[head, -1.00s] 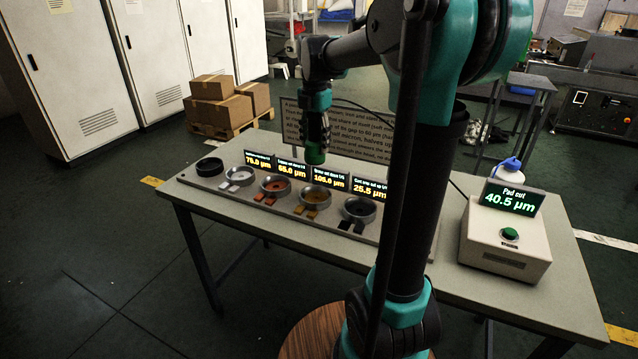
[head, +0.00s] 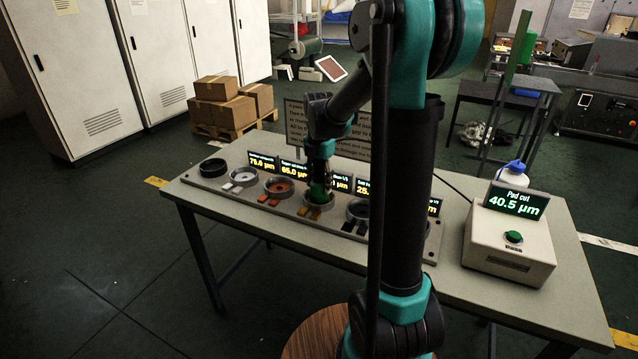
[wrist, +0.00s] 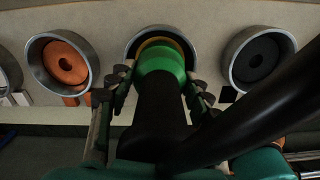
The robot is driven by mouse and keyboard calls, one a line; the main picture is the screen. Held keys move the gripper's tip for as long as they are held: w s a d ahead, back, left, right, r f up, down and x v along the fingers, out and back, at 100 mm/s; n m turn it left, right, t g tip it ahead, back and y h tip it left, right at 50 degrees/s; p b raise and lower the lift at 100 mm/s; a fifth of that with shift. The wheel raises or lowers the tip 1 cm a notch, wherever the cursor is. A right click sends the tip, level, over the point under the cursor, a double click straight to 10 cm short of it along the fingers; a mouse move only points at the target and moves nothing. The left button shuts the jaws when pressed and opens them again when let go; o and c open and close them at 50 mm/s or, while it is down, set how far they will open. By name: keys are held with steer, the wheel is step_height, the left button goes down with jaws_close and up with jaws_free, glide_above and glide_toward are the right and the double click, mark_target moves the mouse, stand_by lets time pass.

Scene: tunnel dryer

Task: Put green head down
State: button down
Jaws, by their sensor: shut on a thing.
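The green head (wrist: 160,64) is a round green piece on a black body, held between the fingers of my gripper (wrist: 158,92) in the wrist view. In the head view the green head (head: 318,193) is over the cup with the yellow-orange inside (head: 316,212), in the row on the table. The wrist view shows that cup (wrist: 137,43) partly hidden behind the green head. I cannot tell whether the head touches the cup's floor. In the head view my gripper (head: 319,178) points down at this cup.
An orange-lined cup (wrist: 62,62) and a dark-lined cup (wrist: 258,60) flank it. Small displays, such as one reading 75.0 µm (head: 263,163), stand behind the cups. A box with a green button (head: 510,240) and a display reading 40.5 µm (head: 515,201) sits at the table's right.

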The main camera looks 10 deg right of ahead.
steer(key=shift+f, duration=0.2)
steer(key=c, duration=0.7)
jaws_free()
step_height(320, 180, up, 12)
steer(key=shift+r, duration=0.15)
